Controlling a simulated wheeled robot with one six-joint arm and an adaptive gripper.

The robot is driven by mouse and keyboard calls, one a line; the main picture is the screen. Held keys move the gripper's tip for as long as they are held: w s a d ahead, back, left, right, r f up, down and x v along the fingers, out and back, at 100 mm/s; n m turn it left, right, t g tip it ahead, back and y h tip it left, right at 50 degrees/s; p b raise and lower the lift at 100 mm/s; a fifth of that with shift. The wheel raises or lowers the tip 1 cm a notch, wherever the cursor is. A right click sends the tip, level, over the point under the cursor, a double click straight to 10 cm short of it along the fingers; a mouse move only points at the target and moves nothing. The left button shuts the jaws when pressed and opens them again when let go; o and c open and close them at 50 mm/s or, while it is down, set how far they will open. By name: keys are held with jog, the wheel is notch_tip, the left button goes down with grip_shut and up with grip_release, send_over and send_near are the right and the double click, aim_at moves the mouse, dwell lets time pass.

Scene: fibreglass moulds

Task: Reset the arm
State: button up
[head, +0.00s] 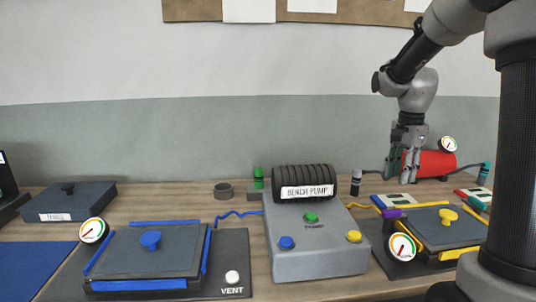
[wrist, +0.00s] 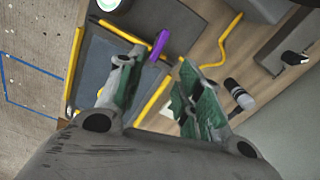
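The same mould, with a yellow knob (head: 448,215), shows at the right in the head view. I cannot tell the exact height of the fingertips above the bench.
The grey bench pump (head: 318,262) stands mid-bench. A blue-edged mould (head: 150,260) with a gauge (head: 92,230) and a vent knob (head: 232,277) is to its left. A second gauge (head: 402,247) stands by the yellow mould. A dark box (head: 70,205) sits at the far left.

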jog(key=s+a+r+n+t, duration=0.2)
jog(key=s+n, duration=0.5)
jog(key=s, duration=0.4)
jog(key=s+a+r+n+t, duration=0.2)
jog(key=s+n, duration=0.5)
jog(key=s, duration=0.5)
jog(key=shift+a+r+n, duration=0.4)
jog(key=shift+a+r, duration=0.15)
jog(key=shift+a, duration=0.4)
